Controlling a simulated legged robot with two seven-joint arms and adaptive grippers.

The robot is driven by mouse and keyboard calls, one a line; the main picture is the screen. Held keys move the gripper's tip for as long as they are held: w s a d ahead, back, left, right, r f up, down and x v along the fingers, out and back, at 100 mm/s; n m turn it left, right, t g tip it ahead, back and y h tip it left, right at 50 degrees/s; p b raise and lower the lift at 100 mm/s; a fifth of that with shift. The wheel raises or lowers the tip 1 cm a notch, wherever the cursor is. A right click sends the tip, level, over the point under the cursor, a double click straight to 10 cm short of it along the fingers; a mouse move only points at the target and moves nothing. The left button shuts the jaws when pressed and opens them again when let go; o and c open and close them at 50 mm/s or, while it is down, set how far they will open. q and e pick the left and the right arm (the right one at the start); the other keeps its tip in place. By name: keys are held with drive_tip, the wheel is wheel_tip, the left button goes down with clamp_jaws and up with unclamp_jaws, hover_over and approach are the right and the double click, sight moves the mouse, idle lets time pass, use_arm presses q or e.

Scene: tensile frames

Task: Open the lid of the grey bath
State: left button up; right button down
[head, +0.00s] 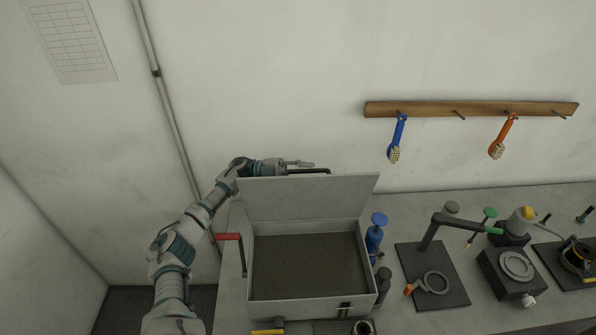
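The grey bath (250,309) is an open-topped box on the bench, with a dark brownish surface (305,268) inside. Its lid (308,200) stands raised along the back side, roughly upright, so the inside shows. A dark bar (310,171), which looks like a handle, shows just above the lid's top edge. My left gripper (302,164) is at the lid's top edge, pointing right, just above the dark bar. Whether its fingers touch the bar, or are open or shut, I cannot tell. My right gripper is not in view.
A red-ended crank-like lever (229,237) is at the bath's left side. A blue-topped bottle (374,238) stands close on its right. Farther right are a ring stand (447,262) and a hotplate (512,275). Brushes hang from a wall rail (480,109).

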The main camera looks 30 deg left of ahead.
use_arm(q)
drive_tip(key=v, duration=1.2)
drive_tip(key=shift+w, duration=0.15)
drive_tip(key=shift+f, duration=0.1)
